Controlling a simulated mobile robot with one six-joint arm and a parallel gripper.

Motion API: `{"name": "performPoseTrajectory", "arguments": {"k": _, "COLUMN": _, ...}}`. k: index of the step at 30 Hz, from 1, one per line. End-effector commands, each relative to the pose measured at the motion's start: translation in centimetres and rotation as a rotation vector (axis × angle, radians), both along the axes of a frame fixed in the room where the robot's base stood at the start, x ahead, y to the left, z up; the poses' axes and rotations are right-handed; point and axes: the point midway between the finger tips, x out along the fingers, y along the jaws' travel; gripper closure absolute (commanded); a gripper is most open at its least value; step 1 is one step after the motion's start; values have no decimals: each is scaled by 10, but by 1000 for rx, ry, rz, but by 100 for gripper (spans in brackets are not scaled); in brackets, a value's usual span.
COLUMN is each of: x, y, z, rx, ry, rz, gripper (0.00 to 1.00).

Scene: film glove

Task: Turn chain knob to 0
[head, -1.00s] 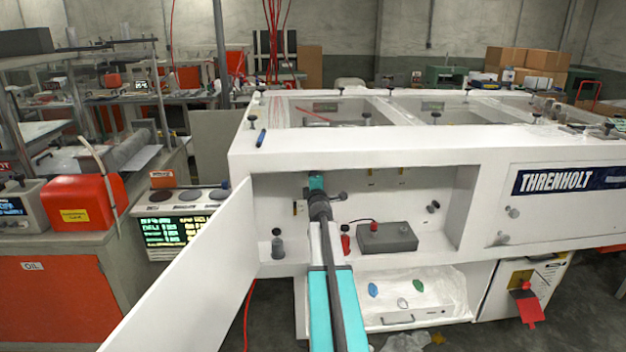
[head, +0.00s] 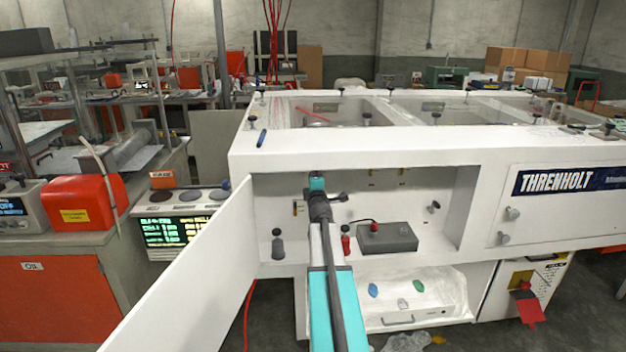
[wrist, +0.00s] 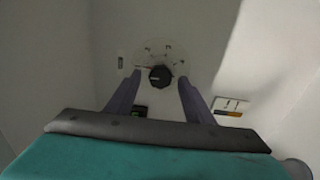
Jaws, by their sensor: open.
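A black round knob (wrist: 160,76) sits on a pale dial plate (wrist: 163,53) on the white inner wall of the cabinet in the wrist view. Marks ring the dial, but they are too small to read. My gripper (wrist: 158,85) is open, with one dark finger on each side of the knob and a little below it in the picture. I see gaps between the fingers and the knob. In the head view my arm reaches into the open cabinet bay, and its end hides the knob.
The open white door (head: 188,274) stands left of my arm. A grey box with a red knob (head: 387,238), a red bottle (head: 345,241) and a dark-topped post (head: 277,243) stand on the bay floor. A tray (head: 402,303) lies below.

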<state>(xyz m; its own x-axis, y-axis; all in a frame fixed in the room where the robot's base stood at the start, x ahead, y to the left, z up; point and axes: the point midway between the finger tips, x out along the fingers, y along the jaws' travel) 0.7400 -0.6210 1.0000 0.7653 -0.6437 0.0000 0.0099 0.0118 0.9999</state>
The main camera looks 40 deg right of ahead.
Motion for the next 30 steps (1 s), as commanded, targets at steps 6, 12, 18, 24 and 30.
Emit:
{"name": "performPoseTrajectory", "arguments": {"k": 6, "x": -13, "y": 11, "z": 0, "rx": 0, "ry": 0, "rz": 0, "gripper": 52}}
{"name": "performPoseTrajectory", "arguments": {"k": 12, "x": -27, "y": 23, "z": 0, "rx": 0, "ry": 0, "rz": 0, "gripper": 52}}
{"name": "performPoseTrajectory", "arguments": {"k": 18, "x": -40, "y": 34, "z": 0, "rx": 0, "ry": 0, "rz": 0, "gripper": 52}}
{"name": "performPoseTrajectory", "arguments": {"k": 24, "x": -54, "y": 45, "z": 0, "rx": 0, "ry": 0, "rz": 0, "gripper": 52}}
{"name": "performPoseTrajectory", "arguments": {"k": 30, "x": -67, "y": 57, "z": 0, "rx": 0, "ry": 0, "rz": 0, "gripper": 52}}
